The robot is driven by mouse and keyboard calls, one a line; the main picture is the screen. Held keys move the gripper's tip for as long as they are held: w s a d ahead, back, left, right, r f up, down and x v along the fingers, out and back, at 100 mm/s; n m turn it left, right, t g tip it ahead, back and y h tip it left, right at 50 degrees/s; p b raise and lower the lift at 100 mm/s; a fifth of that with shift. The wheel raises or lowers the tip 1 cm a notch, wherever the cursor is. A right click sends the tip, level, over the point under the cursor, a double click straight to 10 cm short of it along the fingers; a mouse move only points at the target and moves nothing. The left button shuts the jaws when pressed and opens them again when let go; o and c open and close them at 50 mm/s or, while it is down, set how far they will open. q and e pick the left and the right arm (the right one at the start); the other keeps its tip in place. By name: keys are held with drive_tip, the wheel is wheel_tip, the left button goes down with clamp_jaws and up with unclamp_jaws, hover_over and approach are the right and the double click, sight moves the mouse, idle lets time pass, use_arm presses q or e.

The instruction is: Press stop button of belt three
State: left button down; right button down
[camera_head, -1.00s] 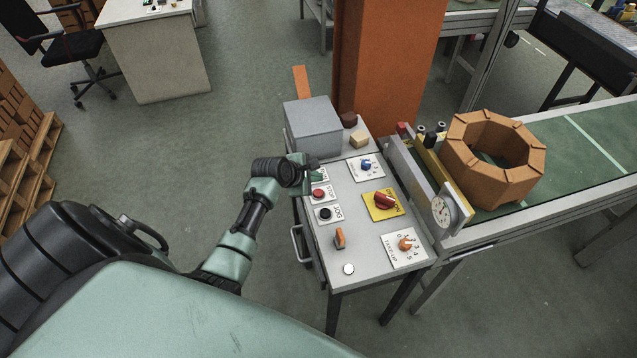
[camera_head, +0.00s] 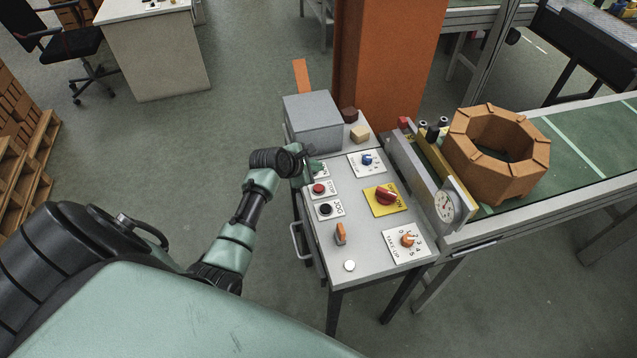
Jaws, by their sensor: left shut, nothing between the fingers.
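The control panel (camera_head: 353,229) is a grey slanted desk beside the belt. A red button (camera_head: 319,188) sits on a white label at its left edge, with a black button (camera_head: 325,209) on a "JOG" label just below it. My left gripper (camera_head: 310,168) is shut and empty at the panel's upper left edge, just above the red button in the picture. It partly covers a label with a green part (camera_head: 318,169). I cannot tell whether the gripper touches anything. My right gripper is not in view.
A grey box (camera_head: 313,122) stands behind the gripper. The belt (camera_head: 590,150) carries a brown octagonal ring (camera_head: 497,152).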

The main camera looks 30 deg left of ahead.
use_arm(q)
drive_tip(key=b, duration=0.5)
hover_over(316, 190)
wheel_tip(316, 190, down, 5)
drive_tip(key=shift+w+r, duration=0.1)
drive_tip(key=shift+f, duration=0.85)
drive_tip(key=shift+f, duration=0.1)
idle(0.8)
drive_tip(key=shift+f, duration=0.3)
drive_tip(key=shift+f, duration=0.5)
idle(0.8)
drive_tip(key=shift+r, duration=0.1)
drive_tip(key=shift+r+p, duration=0.8)
drive_tip(key=shift+p, duration=0.25)
